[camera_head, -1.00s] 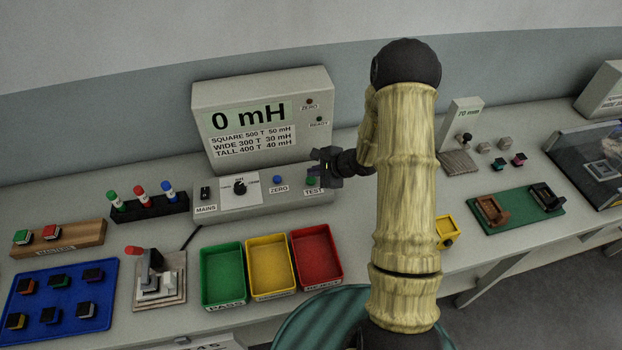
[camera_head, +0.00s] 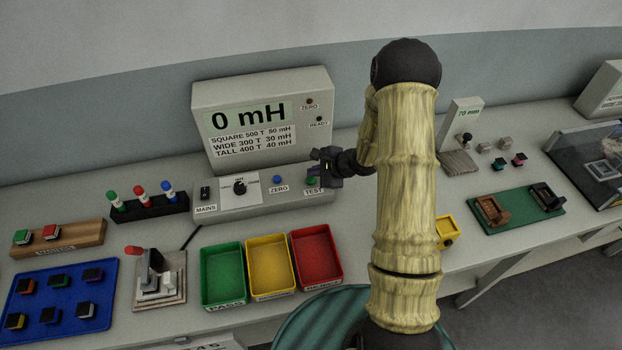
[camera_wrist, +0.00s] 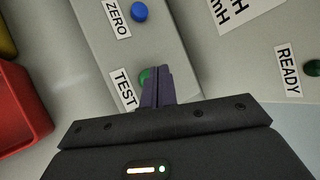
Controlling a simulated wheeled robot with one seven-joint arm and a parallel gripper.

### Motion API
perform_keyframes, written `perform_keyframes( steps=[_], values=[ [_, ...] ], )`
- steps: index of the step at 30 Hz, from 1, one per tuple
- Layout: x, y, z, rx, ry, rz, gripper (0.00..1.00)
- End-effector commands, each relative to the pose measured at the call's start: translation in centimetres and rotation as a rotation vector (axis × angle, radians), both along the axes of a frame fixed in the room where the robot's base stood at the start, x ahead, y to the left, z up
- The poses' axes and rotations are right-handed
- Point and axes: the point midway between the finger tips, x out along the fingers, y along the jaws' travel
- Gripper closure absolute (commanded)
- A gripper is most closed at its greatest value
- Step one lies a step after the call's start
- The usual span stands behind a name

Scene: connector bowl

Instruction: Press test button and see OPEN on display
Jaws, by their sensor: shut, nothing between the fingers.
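The grey meter box stands at the back of the bench, and its display (camera_head: 248,117) reads "0 mH". The green TEST button (camera_head: 311,181) is at the right end of the control panel (camera_head: 225,205). In the wrist view the TEST button (camera_wrist: 146,74) is partly hidden behind my fingers. My gripper (camera_head: 324,172) is shut and empty, with its fingertips (camera_wrist: 157,75) right over or at the button. I cannot tell whether they touch it.
The blue ZERO button (camera_head: 277,179), a rotary knob (camera_head: 239,188) and the MAINS switch (camera_head: 205,193) share the panel. Green (camera_head: 222,300), yellow (camera_head: 270,290) and red (camera_head: 318,282) trays sit in front. A READY lamp (camera_head: 319,119) is on the box.

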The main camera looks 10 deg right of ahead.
Motion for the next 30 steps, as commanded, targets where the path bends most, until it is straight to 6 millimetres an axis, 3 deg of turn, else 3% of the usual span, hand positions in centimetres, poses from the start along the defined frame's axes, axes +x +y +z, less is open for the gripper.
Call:
perform_keyframes(
  steps=[30],
  values=[
    [-0.03, 0.01, -0.95, 0.0, 0.0, 0.0, 1.0]
  ],
)
